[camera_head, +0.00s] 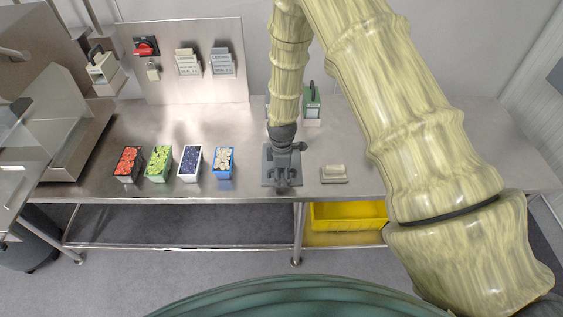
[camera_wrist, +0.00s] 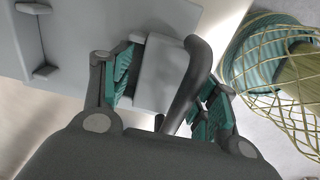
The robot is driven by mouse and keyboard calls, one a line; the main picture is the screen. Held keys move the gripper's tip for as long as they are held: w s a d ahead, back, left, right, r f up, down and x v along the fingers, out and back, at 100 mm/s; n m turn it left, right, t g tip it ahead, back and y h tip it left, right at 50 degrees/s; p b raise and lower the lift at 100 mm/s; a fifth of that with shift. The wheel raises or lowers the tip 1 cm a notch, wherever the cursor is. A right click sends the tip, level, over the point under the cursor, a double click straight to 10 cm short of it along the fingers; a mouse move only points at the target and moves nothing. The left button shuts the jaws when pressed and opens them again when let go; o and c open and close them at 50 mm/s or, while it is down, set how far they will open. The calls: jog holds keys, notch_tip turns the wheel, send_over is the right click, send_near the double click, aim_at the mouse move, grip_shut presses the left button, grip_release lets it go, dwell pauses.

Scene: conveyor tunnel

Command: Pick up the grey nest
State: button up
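The grey nest (camera_head: 268,178) is a flat grey plate with raised parts, on the steel table below my arm. In the wrist view, its plate (camera_wrist: 98,40) fills the upper left, with small pegs, a pale grey block and a dark curved handle (camera_wrist: 198,60). My gripper (camera_head: 284,178) is down at the nest and hides part of it. In the wrist view, my gripper's teal-padded fingers (camera_wrist: 165,92) stand apart on either side of the block and handle. The right finger is close to the handle; contact is unclear.
A small beige block with a handle (camera_head: 334,174) lies right of the nest. Several bins, including a blue-rimmed one (camera_head: 224,162), stand to the left. A yellow crate (camera_head: 347,216) sits under the table (camera_head: 215,192).

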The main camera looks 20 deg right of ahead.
grip_shut()
jog(key=shift+w, duration=0.1)
jog(key=shift+r, duration=0.15)
jog(key=shift+r+b, duration=0.95)
jog(key=shift+r, duration=0.3)
jog(key=shift+s+a+r, duration=0.1)
jog(key=shift+s+r, duration=0.1)
jog(key=shift+r, duration=0.1)
jog(key=s+a+b, duration=0.2)
jog(key=s, duration=0.5)
jog(key=s+a+r+b, duration=0.1)
jog(key=s+a+b, duration=0.2)
jog(key=s, duration=0.4)
jog(key=shift+s+a+r, duration=0.3)
jog(key=shift+a, duration=0.05)
